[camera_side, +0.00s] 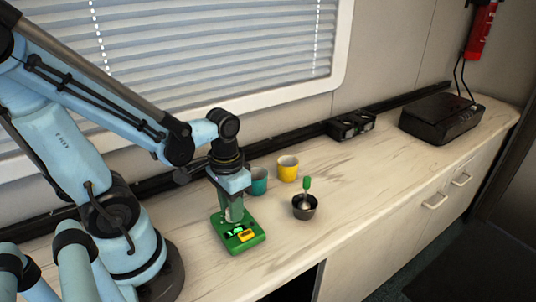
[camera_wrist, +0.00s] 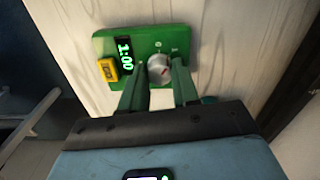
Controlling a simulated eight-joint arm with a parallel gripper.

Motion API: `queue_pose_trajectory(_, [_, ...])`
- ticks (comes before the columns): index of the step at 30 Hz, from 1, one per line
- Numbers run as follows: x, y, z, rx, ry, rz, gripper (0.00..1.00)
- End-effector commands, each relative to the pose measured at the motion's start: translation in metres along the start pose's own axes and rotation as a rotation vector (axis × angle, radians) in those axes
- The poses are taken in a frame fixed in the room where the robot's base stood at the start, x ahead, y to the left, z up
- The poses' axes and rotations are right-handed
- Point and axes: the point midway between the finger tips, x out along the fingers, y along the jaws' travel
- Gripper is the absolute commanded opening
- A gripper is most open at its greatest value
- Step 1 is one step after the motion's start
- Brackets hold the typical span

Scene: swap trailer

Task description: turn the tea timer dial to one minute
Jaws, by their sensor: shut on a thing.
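The tea timer (camera_side: 241,240) is a green box lying on the counter below my arm. In the wrist view the timer (camera_wrist: 184,36) has a silver round dial (camera_wrist: 159,69), a yellow button (camera_wrist: 108,70) and a lit display (camera_wrist: 124,54) that reads 1:00. My gripper (camera_wrist: 160,76) points down at the timer, with a green finger on each side of the dial, shut on it. In the side view my gripper (camera_side: 233,212) stands over the timer's back part and hides the dial.
A teal cup (camera_side: 259,182) stands close behind my gripper, with a yellow cup (camera_side: 288,168) to its right. A dark bowl (camera_side: 305,208) holds a green-handled tool (camera_side: 306,184). A black box (camera_side: 440,120) sits at the far right. The counter's middle right is clear.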

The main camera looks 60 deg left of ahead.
Motion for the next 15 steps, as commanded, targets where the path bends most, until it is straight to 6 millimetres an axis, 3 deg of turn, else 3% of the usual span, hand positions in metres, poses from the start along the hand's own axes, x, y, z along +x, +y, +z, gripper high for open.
queue_pose_trajectory(15, [-0.0001,-0.0002,-0.0011,0.118,0.005,-0.001,0.0])
